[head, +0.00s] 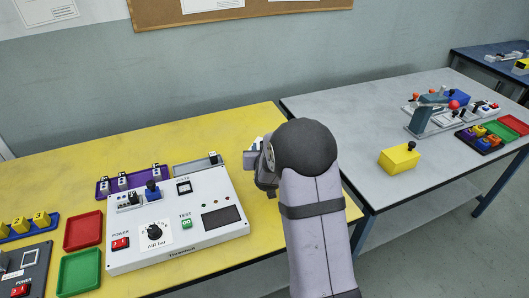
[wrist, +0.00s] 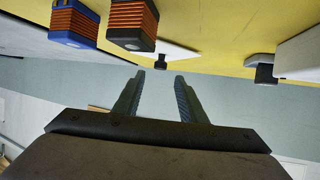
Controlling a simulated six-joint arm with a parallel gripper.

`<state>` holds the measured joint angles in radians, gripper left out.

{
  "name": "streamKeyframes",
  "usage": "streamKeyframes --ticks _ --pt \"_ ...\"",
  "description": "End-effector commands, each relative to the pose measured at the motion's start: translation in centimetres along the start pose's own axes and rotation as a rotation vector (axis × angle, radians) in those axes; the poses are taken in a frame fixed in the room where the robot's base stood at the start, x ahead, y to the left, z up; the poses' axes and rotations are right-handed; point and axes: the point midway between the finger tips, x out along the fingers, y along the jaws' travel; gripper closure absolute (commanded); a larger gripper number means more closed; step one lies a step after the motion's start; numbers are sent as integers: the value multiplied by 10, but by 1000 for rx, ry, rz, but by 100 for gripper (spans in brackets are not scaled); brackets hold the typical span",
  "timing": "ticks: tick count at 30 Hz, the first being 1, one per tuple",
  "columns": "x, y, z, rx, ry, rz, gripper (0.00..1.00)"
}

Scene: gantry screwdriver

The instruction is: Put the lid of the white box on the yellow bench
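The white box (head: 185,257) stands on the yellow bench (head: 220,133) in the head view. Its top carries a dial, a red power switch, a green test button and a dark display. Behind it lies a flat grey-white piece with a dark knob (head: 213,157); I cannot tell if this is the lid. My gripper (head: 255,160) is over the bench, right of that piece, partly hidden by my arm. In the wrist view my gripper (wrist: 160,78) has its two fingers apart, with nothing between them. A white plate (wrist: 182,48) and a small dark knob shape (wrist: 161,61) appear beyond the fingertips.
A purple rack (head: 104,188), red tray (head: 83,230) and green tray (head: 80,272) lie near the white box. The grey bench (head: 340,110) at right holds a yellow block (head: 399,160) and a fixture (head: 432,115).

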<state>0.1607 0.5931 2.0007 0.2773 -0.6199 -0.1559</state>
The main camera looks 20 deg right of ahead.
Motion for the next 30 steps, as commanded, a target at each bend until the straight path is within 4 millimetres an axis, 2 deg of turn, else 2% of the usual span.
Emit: streamKeyframes --ticks 3,10,30 --pt "-18 0 -1 0 2 -1 62" --pt "-38 0 0 0 1 0 62" --pt "-44 -4 0 -1 -11 -9 62"
